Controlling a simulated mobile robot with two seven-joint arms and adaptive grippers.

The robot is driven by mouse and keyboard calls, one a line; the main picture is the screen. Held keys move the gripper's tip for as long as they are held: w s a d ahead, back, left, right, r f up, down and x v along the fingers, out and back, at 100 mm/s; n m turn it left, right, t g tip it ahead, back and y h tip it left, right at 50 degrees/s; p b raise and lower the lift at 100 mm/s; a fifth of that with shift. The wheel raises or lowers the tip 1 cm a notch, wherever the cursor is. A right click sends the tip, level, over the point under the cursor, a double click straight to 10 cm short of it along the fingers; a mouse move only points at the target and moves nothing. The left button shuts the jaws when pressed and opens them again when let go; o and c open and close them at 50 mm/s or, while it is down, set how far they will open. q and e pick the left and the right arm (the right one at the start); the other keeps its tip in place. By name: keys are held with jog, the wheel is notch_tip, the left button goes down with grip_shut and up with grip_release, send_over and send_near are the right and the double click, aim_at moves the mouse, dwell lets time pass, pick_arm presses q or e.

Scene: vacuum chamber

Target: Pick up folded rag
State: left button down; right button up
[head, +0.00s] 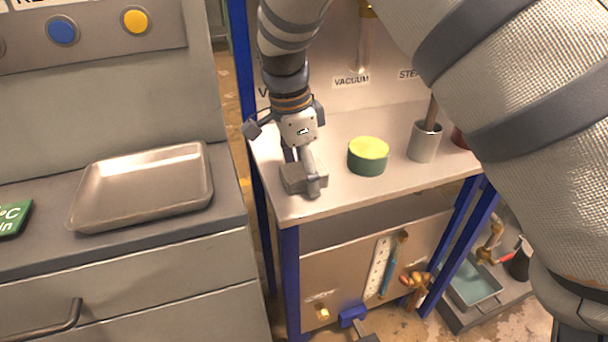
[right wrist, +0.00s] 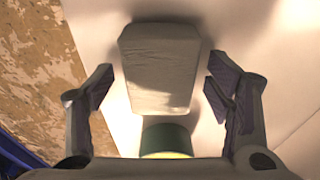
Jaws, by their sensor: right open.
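The folded rag (head: 292,178) is a small grey block-like bundle on the light shelf top, near its left front corner. In the right wrist view the rag (right wrist: 160,70) is pale and fills the middle, between and slightly beyond the fingertips. My right gripper (head: 304,177) is low over the rag and hides part of it. In the right wrist view its fingers (right wrist: 160,82) are spread, one on each side of the rag, with a visible gap on both sides. My left gripper is not in view.
A green round container with a yellow top (head: 368,156) stands just right of the rag. A grey cup (head: 425,142) with a handle in it stands further right. An empty metal tray (head: 143,187) lies on the left counter. A gap with floor separates counter and shelf.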

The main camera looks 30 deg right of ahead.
jog(key=shift+f, duration=0.15)
jog(key=c, duration=1.1)
jog(key=shift+f, duration=0.1)
jog(key=shift+c, duration=0.2)
